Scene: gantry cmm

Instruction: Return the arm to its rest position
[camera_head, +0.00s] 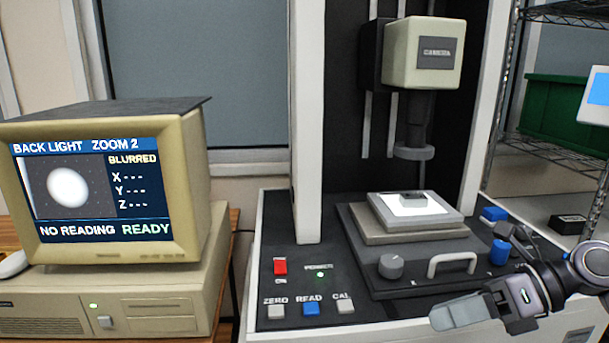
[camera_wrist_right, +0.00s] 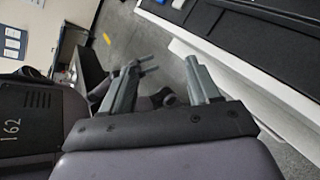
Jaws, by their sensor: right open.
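My right gripper (camera_head: 458,312) is in front of the machine's lower right panel in the head view, its fingers pointing left. Its two grey fingers also show in the right wrist view (camera_wrist_right: 160,82), apart and with nothing between them. The right arm comes in from the right edge of the head view. My left arm and gripper are not in the head view.
The measuring machine (camera_head: 325,200) has a camera head (camera_head: 422,55) above a lit stage (camera_head: 385,212) with a small dark part (camera_head: 413,197). Knobs and buttons line its front. A monitor (camera_head: 105,185) reading "NO READING READY" stands left. Wire shelves (camera_head: 560,150) hold a green bin (camera_head: 565,115) at right.

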